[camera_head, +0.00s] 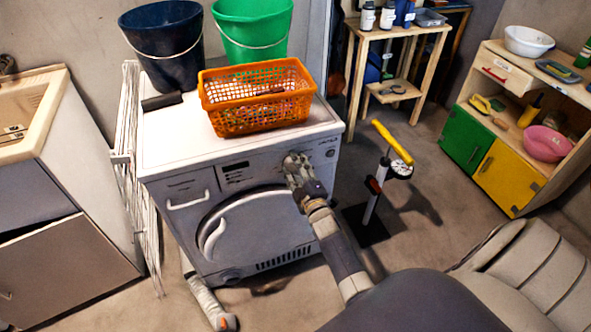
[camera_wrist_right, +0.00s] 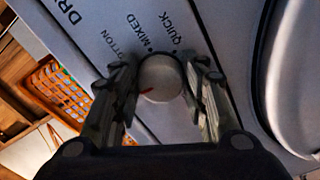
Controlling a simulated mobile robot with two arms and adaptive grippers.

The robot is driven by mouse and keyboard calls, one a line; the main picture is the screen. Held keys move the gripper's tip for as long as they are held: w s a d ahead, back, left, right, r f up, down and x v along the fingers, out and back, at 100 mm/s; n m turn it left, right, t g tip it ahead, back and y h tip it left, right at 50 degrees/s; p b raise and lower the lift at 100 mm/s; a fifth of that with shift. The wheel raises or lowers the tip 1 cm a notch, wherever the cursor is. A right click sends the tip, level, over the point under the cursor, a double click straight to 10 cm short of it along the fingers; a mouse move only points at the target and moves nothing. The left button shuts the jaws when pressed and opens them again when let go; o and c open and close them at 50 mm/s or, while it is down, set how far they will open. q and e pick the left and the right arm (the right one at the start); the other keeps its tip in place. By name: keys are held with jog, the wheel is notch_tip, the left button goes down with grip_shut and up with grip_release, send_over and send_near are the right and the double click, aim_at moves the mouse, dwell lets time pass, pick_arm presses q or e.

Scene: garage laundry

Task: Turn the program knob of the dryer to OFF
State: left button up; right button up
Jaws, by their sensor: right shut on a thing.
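The white dryer (camera_head: 180,150) stands in the middle of the head view, its round door and control panel facing me. My right gripper (camera_head: 297,170) is at the right part of the panel and mostly hides the knob there. In the right wrist view, the round grey program knob (camera_wrist_right: 161,76) sits between the two fingers of my right gripper (camera_wrist_right: 164,84), which is shut on it. A red mark shows at the knob's lower left. The labels COTTON, MIXED and QUICK are readable around it; I see no OFF label. My left gripper is not in view.
An orange basket (camera_head: 255,118), a dark bucket (camera_head: 165,45) and a green bucket (camera_head: 250,30) stand on the dryer. A folded white rack (camera_head: 130,170) leans at its left. A yellow-handled upright tool (camera_head: 390,145) stands to the right. Some floor is clear at right.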

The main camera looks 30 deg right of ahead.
jog(key=shift+n, duration=0.6)
jog(key=o, duration=1)
jog(key=shift+o, duration=0.2)
jog(key=v, duration=1.2)
